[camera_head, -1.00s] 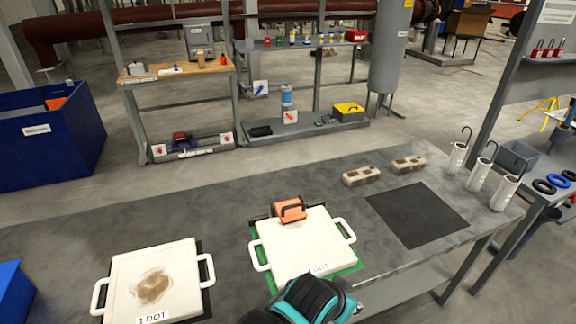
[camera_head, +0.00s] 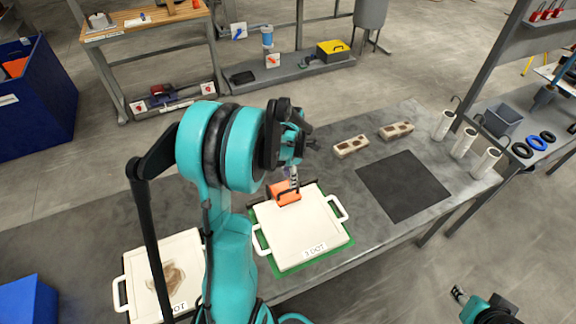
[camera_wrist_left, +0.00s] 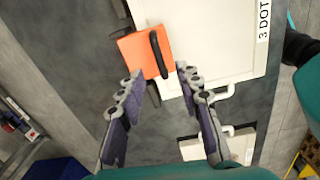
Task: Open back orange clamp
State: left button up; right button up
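The orange clamp (camera_head: 283,194) with a black handle sits at the back edge of the white plate (camera_head: 300,228) labelled "3 DOT". In the left wrist view the clamp (camera_wrist_left: 138,53) and its dark handle lie just beyond my fingertips. My left gripper (camera_head: 292,176) is above the clamp, pointing down; in the left wrist view its fingers (camera_wrist_left: 158,73) are spread apart with nothing between them. Whether a fingertip touches the clamp cannot be told. My right gripper (camera_head: 459,294) shows only partly at the lower right, away from the plate.
A second white plate (camera_head: 135,262) with a brown stain lies left, partly hidden by my left arm. Two beige blocks (camera_head: 351,146) (camera_head: 396,131) and a black mat (camera_head: 402,186) lie right of the clamp. White cylinders (camera_head: 464,140) stand at the table's right end.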

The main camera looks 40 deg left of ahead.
aim_at(288, 190)
pick_arm(q)
jog(key=shift+a+f+n, duration=0.1)
jog(key=shift+a+n, duration=0.15)
jog(key=shift+n, duration=0.15)
jog(key=shift+s+f, duration=0.1)
jog(key=shift+f, duration=0.05)
notch_tip(288, 190, down, 9)
jog(key=b, duration=0.7)
grip_shut()
jog(key=shift+r, duration=0.25)
